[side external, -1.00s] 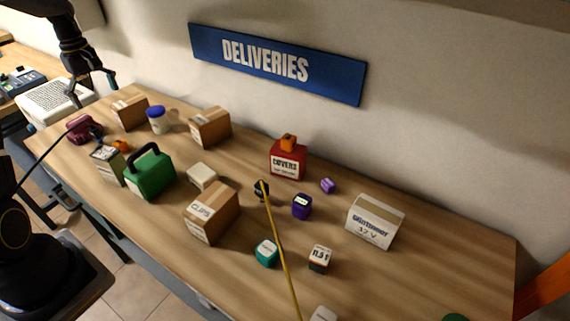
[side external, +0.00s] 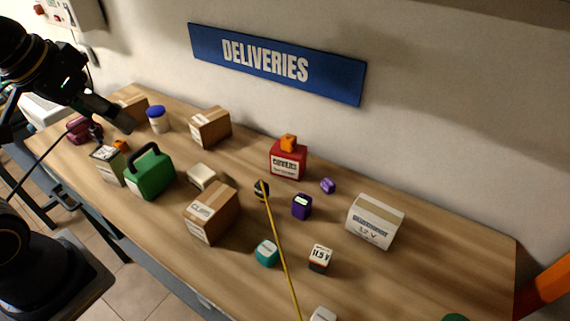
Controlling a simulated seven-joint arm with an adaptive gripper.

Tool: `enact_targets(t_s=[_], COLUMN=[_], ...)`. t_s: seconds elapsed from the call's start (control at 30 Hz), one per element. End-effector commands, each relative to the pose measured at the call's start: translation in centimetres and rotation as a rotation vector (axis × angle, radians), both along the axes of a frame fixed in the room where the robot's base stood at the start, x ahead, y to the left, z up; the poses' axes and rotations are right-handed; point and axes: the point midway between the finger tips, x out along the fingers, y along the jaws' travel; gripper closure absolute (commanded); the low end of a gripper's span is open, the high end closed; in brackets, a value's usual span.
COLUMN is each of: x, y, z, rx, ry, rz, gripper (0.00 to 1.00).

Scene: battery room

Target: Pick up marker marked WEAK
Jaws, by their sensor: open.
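I cannot read the word WEAK on anything in view, so I cannot tell which piece is the marker. Small labelled blocks include a purple block (side external: 302,207) with a pale top label, a teal block (side external: 267,253) and a dark-and-white block (side external: 320,258) reading about 11.5 V. A smaller purple block (side external: 328,186) lies farther back. My gripper (side external: 118,118) is open at the upper left, above the left part of the table and well apart from these blocks. Its fingers are dark and partly indistinct.
The wooden table (side external: 440,265) also holds a green handled case (side external: 151,175), a cardboard box (side external: 211,212), a red box (side external: 288,160) and a white box (side external: 375,222). A yellow rod (side external: 279,245) crosses the view. Bare wood lies at right.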

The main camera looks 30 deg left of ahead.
Motion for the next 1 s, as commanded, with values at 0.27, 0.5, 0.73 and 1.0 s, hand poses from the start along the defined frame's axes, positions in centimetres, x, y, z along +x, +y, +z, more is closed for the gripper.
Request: enact_targets(t_s=[0.27,0.5,0.73,1.0], x=[-1.53,-1.5,-1.48,-1.16], y=[-1.07,-1.04,-1.02,-0.8], z=[-0.87,-0.84,-0.82,-0.64], rx=[0.028,0.027,0.026,0.029], ry=[-0.031,-0.03,-0.03,-0.025], rz=[-0.094,-0.09,-0.088,-0.084], gripper=[0.01,0.2,0.38,0.38])
